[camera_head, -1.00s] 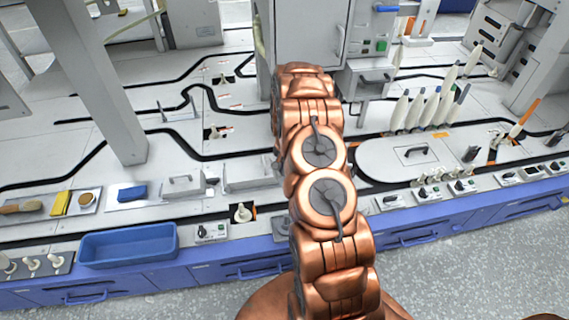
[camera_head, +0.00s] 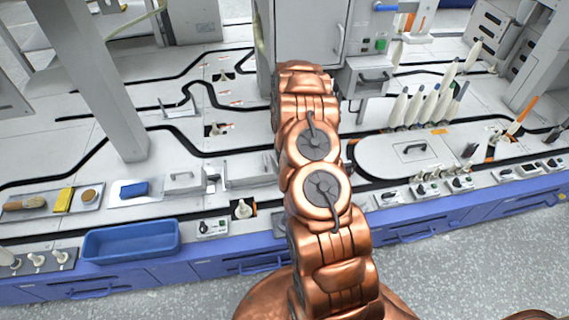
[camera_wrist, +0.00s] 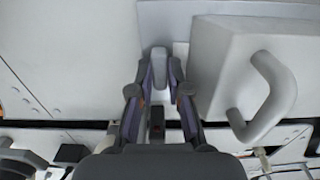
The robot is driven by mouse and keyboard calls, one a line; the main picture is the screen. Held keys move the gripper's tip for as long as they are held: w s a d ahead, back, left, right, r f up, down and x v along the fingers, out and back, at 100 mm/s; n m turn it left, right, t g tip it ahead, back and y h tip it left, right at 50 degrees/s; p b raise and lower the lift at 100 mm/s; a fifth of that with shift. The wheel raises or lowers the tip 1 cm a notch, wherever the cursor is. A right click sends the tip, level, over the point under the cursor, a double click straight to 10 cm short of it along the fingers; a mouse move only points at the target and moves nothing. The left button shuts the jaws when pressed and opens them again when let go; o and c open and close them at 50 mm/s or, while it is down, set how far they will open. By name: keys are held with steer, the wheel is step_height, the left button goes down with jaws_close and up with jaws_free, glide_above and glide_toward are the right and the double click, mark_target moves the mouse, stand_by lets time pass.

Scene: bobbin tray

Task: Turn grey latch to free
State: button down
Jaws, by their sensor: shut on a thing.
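In the wrist view a small grey upright piece, which looks like the grey latch (camera_wrist: 159,66), stands between the fingertips of my gripper (camera_wrist: 160,80). The fingers close in on it from both sides and are shut on it. A pale grey panel lies behind it. Its lower part and base are hidden by the fingers, so I cannot tell how far it is turned. In the head view my copper arm covers the middle of the bench and hides my gripper and the latch.
A grey box with a curved handle (camera_wrist: 270,98) stands close right of my gripper in the wrist view. In the head view a blue tray (camera_head: 131,254) sits at the front left and several pale bobbins (camera_head: 415,108) stand at the right. A tall grey cabinet (camera_head: 300,35) rises behind my arm.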

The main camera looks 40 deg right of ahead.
steer(key=c, duration=1.1)
jaws_free()
steer(key=shift+r, duration=0.1)
step_height(320, 180, up, 12)
steer(key=shift+f, duration=0.1)
